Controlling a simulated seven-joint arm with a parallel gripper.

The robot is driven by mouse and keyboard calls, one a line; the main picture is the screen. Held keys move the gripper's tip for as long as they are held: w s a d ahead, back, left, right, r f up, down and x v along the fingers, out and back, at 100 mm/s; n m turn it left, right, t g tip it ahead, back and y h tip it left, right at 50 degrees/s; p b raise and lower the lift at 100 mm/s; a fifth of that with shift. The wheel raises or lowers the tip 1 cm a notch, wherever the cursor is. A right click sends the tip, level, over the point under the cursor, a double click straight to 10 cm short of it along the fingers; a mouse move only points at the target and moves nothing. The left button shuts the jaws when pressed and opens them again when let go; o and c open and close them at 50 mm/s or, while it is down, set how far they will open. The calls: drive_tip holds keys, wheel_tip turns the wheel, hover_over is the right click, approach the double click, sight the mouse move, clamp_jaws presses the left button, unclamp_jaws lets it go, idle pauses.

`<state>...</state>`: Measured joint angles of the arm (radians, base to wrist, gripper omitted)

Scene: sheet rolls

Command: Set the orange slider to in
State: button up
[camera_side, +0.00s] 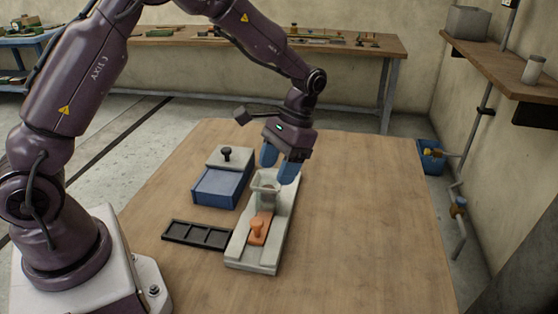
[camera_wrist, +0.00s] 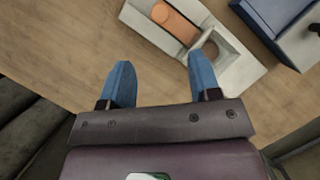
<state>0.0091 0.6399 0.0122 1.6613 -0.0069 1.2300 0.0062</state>
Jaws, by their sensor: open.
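The orange slider (camera_side: 263,222) with its upright knob lies in the channel of a long pale grey base (camera_side: 270,257). It sits on the near side of a square grey collar (camera_side: 265,184) that stands on the base. The slider also shows in the wrist view (camera_wrist: 175,21), top centre, with the base (camera_wrist: 243,72) around it. My gripper (camera_side: 279,166) is open, its blue fingers pointing down near the far end of the base. In the wrist view my gripper (camera_wrist: 163,76) has bare table between its fingers, and the right finger appears close to the collar.
A blue box (camera_side: 215,188) with a grey top and black knob stands left of the base. A black divided tray (camera_side: 196,235) lies at the base's left side. The wooden table (camera_side: 370,220) is clear to the right.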

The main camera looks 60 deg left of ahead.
sight(257, 221)
drive_tip(key=shift+w+r, duration=0.15)
drive_tip(key=shift+r, duration=0.35)
drive_tip(key=s+d+m+t+y, duration=0.2)
drive_tip(key=s+m+t, duration=0.15)
drive_tip(key=m, duration=0.75)
drive_tip(key=s+d+m+t+y, duration=0.2)
drive_tip(key=s+d+m+t, duration=0.15)
drive_tip(key=m, duration=0.85)
drive_tip(key=shift+g, duration=0.4)
drive_tip(key=x, duration=1.3)
drive_tip(key=shift+s+a, duration=0.35)
